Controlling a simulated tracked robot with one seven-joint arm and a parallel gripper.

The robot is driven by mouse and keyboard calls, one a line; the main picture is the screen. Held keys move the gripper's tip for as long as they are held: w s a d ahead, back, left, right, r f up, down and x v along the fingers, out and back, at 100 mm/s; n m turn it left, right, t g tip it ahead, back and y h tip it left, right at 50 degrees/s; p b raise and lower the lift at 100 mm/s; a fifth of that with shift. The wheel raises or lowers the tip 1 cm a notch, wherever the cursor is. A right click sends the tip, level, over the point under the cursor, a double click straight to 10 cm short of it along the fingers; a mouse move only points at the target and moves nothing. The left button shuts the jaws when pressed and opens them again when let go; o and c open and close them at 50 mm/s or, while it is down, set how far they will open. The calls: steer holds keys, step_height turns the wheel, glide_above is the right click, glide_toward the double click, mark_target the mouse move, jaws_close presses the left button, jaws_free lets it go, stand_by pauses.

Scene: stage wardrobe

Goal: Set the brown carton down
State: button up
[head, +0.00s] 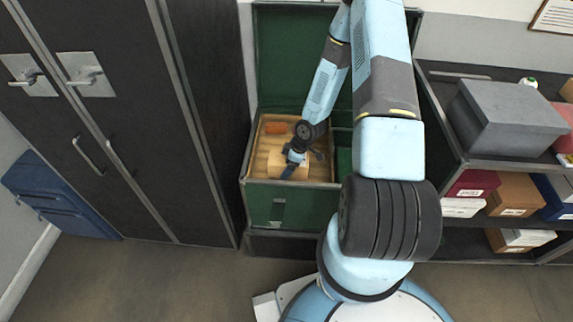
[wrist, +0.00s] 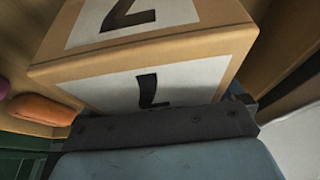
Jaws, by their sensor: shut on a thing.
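The brown carton (wrist: 200,52) fills the upper part of the wrist view, with white labels bearing a black mark on two faces. My gripper (wrist: 160,122) is shut on it, at the carton's near side. In the head view the carton (head: 297,172) shows as a tan box under my gripper (head: 291,165), inside the wooden tray (head: 262,160) of an open green trunk (head: 262,205). My wrist and arm hide part of the carton. I cannot tell whether its underside touches the tray floor.
An orange rolled item (head: 275,127) lies at the tray's back; it also shows in the wrist view (wrist: 42,109). A dark cabinet (head: 120,110) stands left of the trunk. A shelf on the right holds a grey box (head: 518,115) and several smaller boxes.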

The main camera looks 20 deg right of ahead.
steer(key=o, duration=0.9)
steer(key=shift+v, duration=6.3)
steer(key=s+d+r+m+h, duration=0.1)
steer(key=r+m+h, duration=0.1)
steer(key=r, duration=0.7)
steer(key=s+d+r+m+t+h, duration=0.1)
steer(key=s+d+r+m+h, duration=0.1)
steer(key=r, duration=0.7)
steer(key=s+d+r+m+h, duration=0.1)
steer(key=r+m+h, duration=0.1)
steer(key=r, duration=0.7)
steer(key=s+a+r+m+t, duration=0.1)
steer(key=s+a+r+m, duration=0.1)
steer(key=s+r, duration=0.4)
steer(key=s+a+r+m+t+y, duration=0.1)
steer(key=s+a+r+m, duration=0.2)
steer(key=s+r, duration=0.3)
steer(key=s+a+r+m+t+y, duration=0.1)
steer(key=s+a+r+m, duration=0.1)
steer(key=s+r, duration=0.5)
steer(key=shift+a, duration=0.3)
